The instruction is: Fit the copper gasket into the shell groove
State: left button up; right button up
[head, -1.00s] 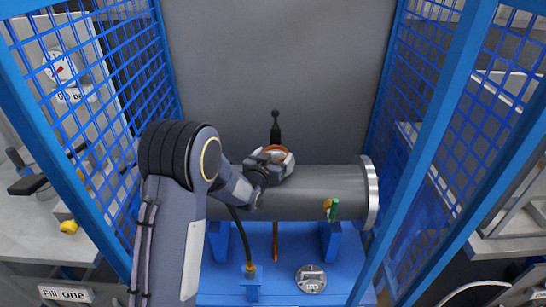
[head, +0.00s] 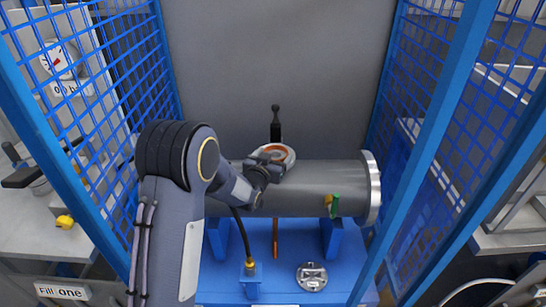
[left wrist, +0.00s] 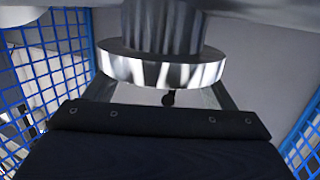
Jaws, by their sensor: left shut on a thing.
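The grey shell (head: 315,188) lies on its side on blue supports. A short round flange (head: 291,156) stands on its top. The copper gasket (head: 275,148) shows as an orange ring within the flange rim; whether it is fully down in the groove I cannot tell. My left gripper (head: 267,157) reaches in from the left and is shut at the flange, on the gasket as far as I can see. My right gripper is not in view.
Blue mesh panels (head: 90,90) and posts close in both sides. A black knobbed handle (head: 275,125) stands behind the flange. The shell's large end flange (head: 373,188) is at right. A metal disc (head: 311,276) and a brass-tipped hose (head: 250,265) are on the blue base (head: 285,290).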

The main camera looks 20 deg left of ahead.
pick_arm(q)
jog(key=shift+f, duration=0.15)
jog(key=o, duration=1.1)
jog(key=shift+s, duration=0.1)
jog(key=shift+o, duration=0.2)
jog(key=shift+s+f, duration=0.2)
jog(key=s, duration=0.2)
jog(key=s+r+b, duration=0.1)
jog(key=s, duration=0.4)
jog(key=shift+s+a+r, duration=0.1)
jog(key=shift+a+r, duration=0.2)
jog(key=shift+r, duration=0.05)
